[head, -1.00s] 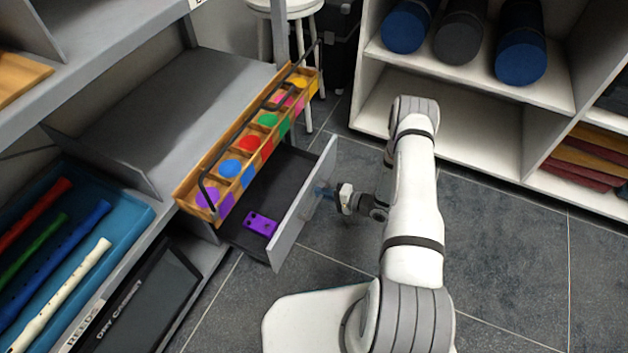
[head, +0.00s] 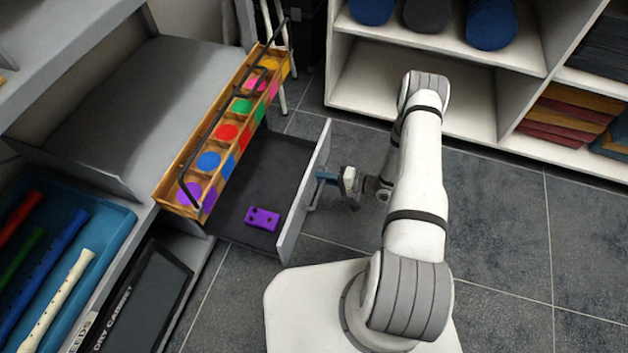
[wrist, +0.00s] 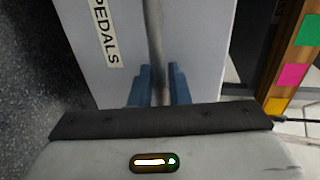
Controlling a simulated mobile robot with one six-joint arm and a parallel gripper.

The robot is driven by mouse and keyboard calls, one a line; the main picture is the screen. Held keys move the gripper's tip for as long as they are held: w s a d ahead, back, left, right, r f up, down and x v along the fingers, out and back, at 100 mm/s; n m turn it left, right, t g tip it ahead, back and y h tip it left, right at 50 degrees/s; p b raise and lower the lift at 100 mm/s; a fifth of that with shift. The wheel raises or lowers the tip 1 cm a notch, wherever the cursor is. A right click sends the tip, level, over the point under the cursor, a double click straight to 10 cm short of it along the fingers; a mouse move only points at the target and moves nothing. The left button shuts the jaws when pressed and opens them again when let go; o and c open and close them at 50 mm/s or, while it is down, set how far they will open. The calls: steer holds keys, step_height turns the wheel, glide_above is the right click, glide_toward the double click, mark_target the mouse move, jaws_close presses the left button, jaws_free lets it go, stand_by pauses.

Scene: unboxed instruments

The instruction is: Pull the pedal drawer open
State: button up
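The pedal drawer stands well out from the shelf unit, its dark tray (head: 262,180) showing behind a grey front panel (head: 306,192). The wrist view shows the front panel (wrist: 197,40) with a "PEDALS" label (wrist: 105,32). A purple pedal (head: 262,219) with dark spots lies in the tray. My gripper (head: 322,178) is at the outer face of the front. The handle also shows in the head view (head: 313,197).
A blue tray (head: 105,238) of recorders and a dry cabinet (head: 145,300) are at left. A white shelf (head: 440,85) stands behind my arm. Open tiled floor (head: 500,230) lies to the right.

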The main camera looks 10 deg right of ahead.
steer(key=shift+s+a, duration=0.1)
steer(key=shift+s, duration=0.05)
steer(key=p+v, duration=0.2)
steer(key=v, duration=0.5)
steer(key=shift+s+d, duration=0.15)
steer(key=shift+d, duration=0.25)
